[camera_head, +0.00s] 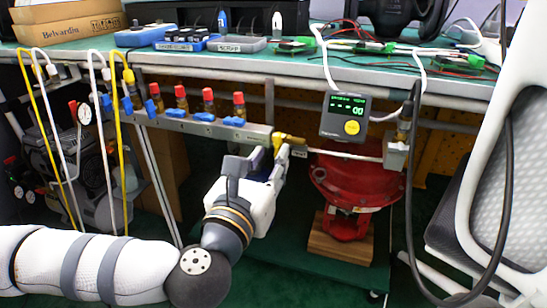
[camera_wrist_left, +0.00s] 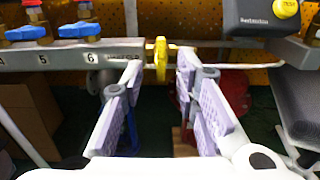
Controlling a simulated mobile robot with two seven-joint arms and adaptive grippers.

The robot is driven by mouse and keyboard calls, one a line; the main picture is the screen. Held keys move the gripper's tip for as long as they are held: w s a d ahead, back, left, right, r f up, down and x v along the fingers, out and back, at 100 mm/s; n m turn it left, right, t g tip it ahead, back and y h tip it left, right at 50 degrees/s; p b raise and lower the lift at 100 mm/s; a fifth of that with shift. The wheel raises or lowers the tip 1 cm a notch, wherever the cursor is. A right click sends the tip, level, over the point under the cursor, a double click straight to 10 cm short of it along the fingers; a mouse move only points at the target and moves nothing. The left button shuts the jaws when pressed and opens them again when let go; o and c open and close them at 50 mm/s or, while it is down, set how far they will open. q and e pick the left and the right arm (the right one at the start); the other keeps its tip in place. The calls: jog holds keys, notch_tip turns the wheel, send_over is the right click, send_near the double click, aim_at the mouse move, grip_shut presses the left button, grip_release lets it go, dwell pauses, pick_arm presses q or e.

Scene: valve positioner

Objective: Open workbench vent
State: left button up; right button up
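A yellow valve handle (camera_head: 289,139) sits at the right end of the grey manifold rail (camera_head: 203,127) under the workbench. It also shows in the left wrist view (camera_wrist_left: 161,60), upright, just right of outlet 6. My left gripper (camera_head: 258,153) reaches up towards it from below. In the left wrist view my left gripper (camera_wrist_left: 158,72) is open, with the yellow handle between the fingertips in the picture. Gaps show on both sides of the handle, and I cannot tell how deep it is between the fingers. My right gripper is not in view.
Several red-topped valves with blue handles (camera_head: 208,100) line the rail. A positioner with a green display (camera_head: 346,116) stands over a red actuator (camera_head: 356,183) at right. A black cable (camera_head: 414,210) hangs beside a white chair (camera_head: 505,150).

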aim_at(278, 146)
pick_arm(q)
jog(key=shift+x, duration=1.4)
jog(key=shift+s, duration=0.1)
grip_shut()
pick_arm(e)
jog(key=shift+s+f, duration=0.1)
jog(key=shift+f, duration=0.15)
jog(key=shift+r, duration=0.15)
pick_arm(q)
jog(key=m+p, duration=0.2)
jog(key=m, duration=0.1)
jog(key=shift+r+m, duration=0.2)
jog(key=shift+m, duration=0.2)
jog(key=m+p, duration=0.3)
jog(key=m, duration=0.2)
jog(key=m+p, duration=0.3)
jog(key=m, duration=0.2)
jog(key=shift+m+p, duration=0.3)
jog(key=shift+f+m+p, duration=0.2)
jog(key=shift+m+p, duration=0.65)
jog(key=shift+m, duration=0.85)
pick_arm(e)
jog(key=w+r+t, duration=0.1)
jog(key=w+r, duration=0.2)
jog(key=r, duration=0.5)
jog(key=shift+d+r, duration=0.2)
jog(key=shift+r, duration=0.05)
